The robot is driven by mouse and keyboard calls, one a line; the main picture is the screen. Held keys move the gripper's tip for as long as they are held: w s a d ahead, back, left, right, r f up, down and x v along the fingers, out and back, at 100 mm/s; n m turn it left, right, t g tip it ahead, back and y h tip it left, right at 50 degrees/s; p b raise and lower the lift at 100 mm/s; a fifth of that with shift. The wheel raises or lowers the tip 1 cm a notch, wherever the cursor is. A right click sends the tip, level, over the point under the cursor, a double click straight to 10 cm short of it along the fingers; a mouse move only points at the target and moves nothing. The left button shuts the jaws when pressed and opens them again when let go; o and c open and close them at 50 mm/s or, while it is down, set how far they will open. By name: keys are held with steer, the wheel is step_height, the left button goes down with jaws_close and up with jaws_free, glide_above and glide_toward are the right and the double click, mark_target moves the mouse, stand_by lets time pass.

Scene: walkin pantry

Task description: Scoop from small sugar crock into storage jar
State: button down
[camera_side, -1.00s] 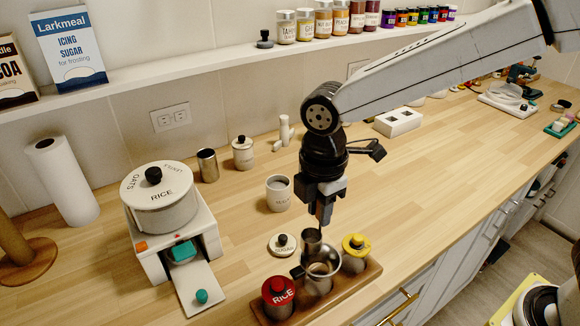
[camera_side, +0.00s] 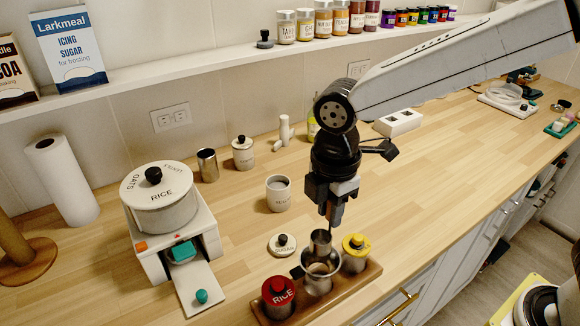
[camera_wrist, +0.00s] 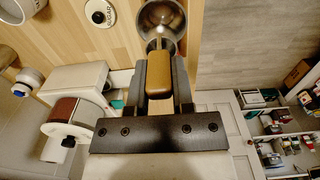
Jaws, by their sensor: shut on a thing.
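My gripper (camera_side: 333,212) is shut on the scoop, whose tan handle (camera_wrist: 162,80) lies between the fingers in the wrist view. The scoop's metal cup (camera_side: 320,240) is above the mouth of the open storage jar (camera_side: 318,284), which has a metal funnel-like top and stands in the middle of a wooden tray. The cup looks slightly tilted; I cannot tell what is in it. The small sugar crock (camera_side: 279,194) stands open behind, on the counter, with pale contents visible. Its lid marked SUGAR (camera_side: 282,246) lies on the counter and also shows in the wrist view (camera_wrist: 99,13).
On the wooden tray (camera_side: 346,292), a red-lidded RICE jar (camera_side: 279,297) and a yellow-lidded jar (camera_side: 355,254) flank the open jar closely. A white dispenser (camera_side: 165,222) stands left. The counter to the right is mostly clear.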

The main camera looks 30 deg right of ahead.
steer(key=shift+w, duration=0.15)
steer(key=w+d+m, duration=0.3)
steer(key=w+m, duration=0.1)
steer(key=w, duration=0.8)
steer(key=w+d+m, duration=0.3)
steer(key=w+m, duration=0.2)
steer(key=w, duration=0.6)
steer(key=shift+w+f, duration=0.25)
steer(key=shift+w, duration=0.15)
steer(key=shift+a+f, duration=0.1)
steer(key=shift+f, duration=0.05)
step_height(320, 180, down, 8)
steer(key=shift+r, duration=0.2)
stand_by(0.3)
steer(key=shift+f, duration=0.3)
stand_by(0.9)
steer(key=shift+r, duration=0.25)
stand_by(0.6)
steer(key=shift+r, duration=3)
